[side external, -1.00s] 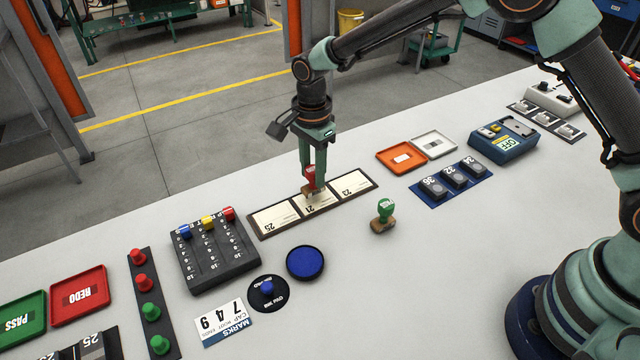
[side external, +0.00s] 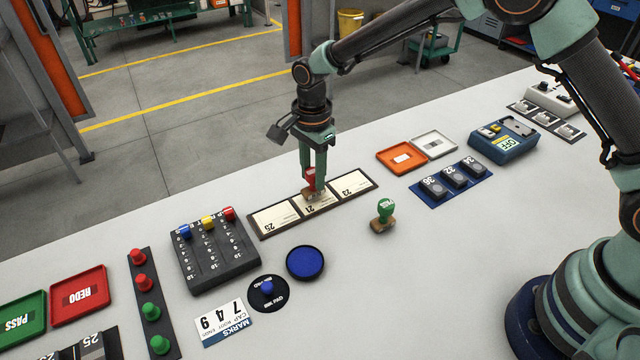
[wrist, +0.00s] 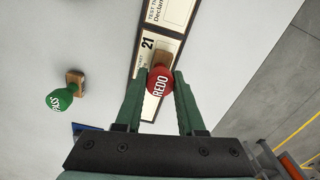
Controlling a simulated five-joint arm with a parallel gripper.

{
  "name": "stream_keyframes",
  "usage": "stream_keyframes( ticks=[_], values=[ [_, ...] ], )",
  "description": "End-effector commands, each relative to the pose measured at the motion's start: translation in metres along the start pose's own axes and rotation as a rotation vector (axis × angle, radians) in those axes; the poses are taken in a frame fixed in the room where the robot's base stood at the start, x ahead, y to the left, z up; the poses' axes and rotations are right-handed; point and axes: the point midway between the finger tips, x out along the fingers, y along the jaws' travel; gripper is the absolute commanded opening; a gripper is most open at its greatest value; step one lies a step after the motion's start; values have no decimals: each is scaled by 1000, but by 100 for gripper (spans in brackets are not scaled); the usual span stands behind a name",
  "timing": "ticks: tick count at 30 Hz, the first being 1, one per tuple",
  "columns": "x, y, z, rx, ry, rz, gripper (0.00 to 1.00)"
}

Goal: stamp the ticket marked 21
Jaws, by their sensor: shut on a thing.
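My gripper (side external: 312,182) is shut on the red stamp (side external: 310,176), whose round top reads REDO in the wrist view (wrist: 159,82). The stamp's wooden base is down at the ticket marked 21 (side external: 317,206), the middle one of three in a dark holder. I cannot tell whether its base touches the ticket, and no mark on it is visible. The number 21 shows clear of the stamp in the wrist view (wrist: 148,44). The green PASS stamp (side external: 385,208) stands on the bench right of the tickets.
Tickets 25 (side external: 275,220) and 23 (side external: 351,184) flank it. A slider box (side external: 215,260), a blue round pad (side external: 305,262) and a MARKS card (side external: 225,320) lie nearer the front. An orange tray (side external: 388,163) and a white tray (side external: 434,137) are at right.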

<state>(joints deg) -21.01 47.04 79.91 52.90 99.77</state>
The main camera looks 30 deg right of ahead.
Motion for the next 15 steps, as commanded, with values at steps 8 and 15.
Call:
stream_keyframes(
  ticks=[8, 15],
  values=[
    [3, 0, 0, 0, 0, -1, 3],
    [6, 0, 0, 0, 0, -1, 3]
  ],
)
